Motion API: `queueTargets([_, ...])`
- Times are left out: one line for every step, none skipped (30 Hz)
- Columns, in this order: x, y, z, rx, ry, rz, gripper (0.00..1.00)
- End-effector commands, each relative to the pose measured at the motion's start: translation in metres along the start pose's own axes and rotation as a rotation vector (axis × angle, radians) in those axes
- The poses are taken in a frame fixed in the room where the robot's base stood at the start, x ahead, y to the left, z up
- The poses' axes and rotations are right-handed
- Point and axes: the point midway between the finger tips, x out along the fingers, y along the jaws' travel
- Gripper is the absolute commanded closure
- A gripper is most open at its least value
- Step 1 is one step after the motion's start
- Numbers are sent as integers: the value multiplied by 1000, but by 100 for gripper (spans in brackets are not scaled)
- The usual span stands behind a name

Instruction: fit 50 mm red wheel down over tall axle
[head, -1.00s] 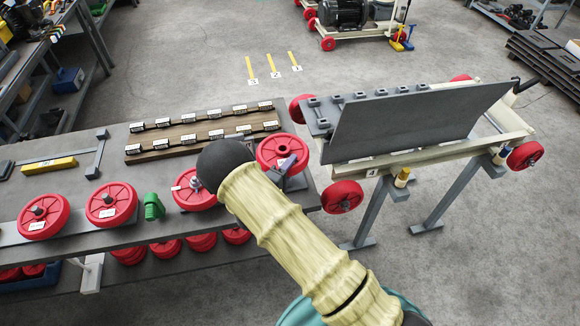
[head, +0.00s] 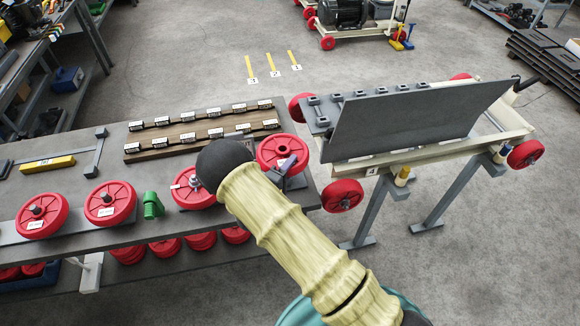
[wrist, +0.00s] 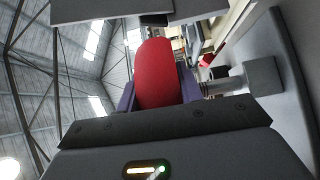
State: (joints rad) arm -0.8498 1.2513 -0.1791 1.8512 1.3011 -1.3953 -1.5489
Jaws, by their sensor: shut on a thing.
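In the wrist view the red wheel (wrist: 157,65) shows edge-on between the purple fingers of my gripper (wrist: 158,88).
Several red wheels, including one at the left (head: 42,215), sit along the bench front (head: 150,234). A green part (head: 152,205) stands between two of them. Wooden racks (head: 200,141) lie behind. A cart (head: 430,157) with a tilted grey plate stands right of the bench.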

Motion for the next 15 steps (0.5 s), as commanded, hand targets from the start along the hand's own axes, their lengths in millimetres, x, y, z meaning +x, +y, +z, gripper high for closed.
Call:
queueTargets([1,0,0,2,0,5,100])
queueTargets([1,-1,0,2,0,5,100])
queueTargets([1,-2,0,2,0,5,100])
queueTargets([1,-4,0,1,0,5,100])
queueTargets([1,-4,0,1,0,5,100])
queueTargets([1,-6,0,0,0,5,100])
queueTargets([1,-7,0,0,0,5,100])
queueTargets([1,-8,0,-1,0,5,100])
queueTargets([1,-9,0,-1,0,5,100])
queueTargets([1,-10,0,-2,0,5,100])
queueTargets([1,-11,0,-2,0,5,100])
queueTargets([1,-12,0,-2,0,6,100])
queueTargets([1,-13,0,-3,0,6,100])
queueTargets([1,-13,0,-3,0,6,100])
queueTargets([1,-14,0,-3,0,6,100])
